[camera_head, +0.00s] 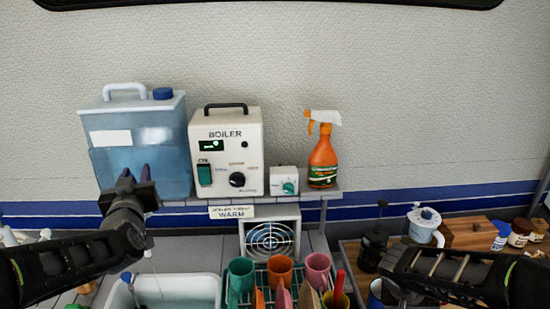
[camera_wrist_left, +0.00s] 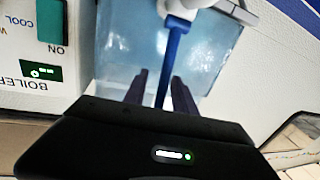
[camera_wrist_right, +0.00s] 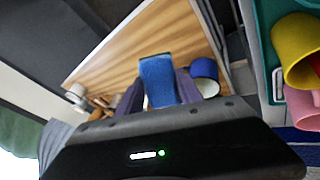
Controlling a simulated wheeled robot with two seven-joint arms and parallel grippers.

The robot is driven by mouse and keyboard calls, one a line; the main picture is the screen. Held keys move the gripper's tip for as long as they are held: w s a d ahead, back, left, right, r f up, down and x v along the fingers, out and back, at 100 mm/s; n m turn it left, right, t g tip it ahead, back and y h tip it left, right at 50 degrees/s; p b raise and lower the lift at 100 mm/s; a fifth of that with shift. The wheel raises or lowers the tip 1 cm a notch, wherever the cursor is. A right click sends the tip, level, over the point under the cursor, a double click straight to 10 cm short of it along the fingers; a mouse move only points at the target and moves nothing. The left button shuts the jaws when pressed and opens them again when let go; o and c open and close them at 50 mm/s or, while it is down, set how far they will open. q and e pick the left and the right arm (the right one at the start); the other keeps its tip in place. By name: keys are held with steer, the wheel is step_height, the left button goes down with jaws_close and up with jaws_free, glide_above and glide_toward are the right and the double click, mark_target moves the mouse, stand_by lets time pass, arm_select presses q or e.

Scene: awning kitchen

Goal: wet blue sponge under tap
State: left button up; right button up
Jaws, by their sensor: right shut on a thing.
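The blue sponge (camera_wrist_right: 157,80) is held between the fingers of my right gripper (camera_wrist_right: 158,88), in the right wrist view. In the head view my right arm reaches in at lower right, and the sponge cannot be made out. My left gripper (camera_head: 137,174) is in front of the blue water container (camera_head: 172,125). In the left wrist view its fingers (camera_wrist_left: 160,88) stand apart, with a blue lever-like part (camera_wrist_left: 174,62) under a white fitting (camera_wrist_left: 185,8) showing between and beyond them; contact cannot be told. This seems to be the tap, hidden behind my gripper in the head view.
A pale basin (camera_head: 180,285) lies below the container. Beside it a rack holds coloured cups, including a green cup (camera_head: 241,270). The boiler (camera_head: 226,150) and orange spray bottle (camera_head: 323,160) stand on the shelf. A wooden counter (camera_head: 350,252) is at right, with jars and a jug.

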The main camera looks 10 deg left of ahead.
arm_select(q)
jaws_close()
stand_by(0.4)
stand_by(1.1)
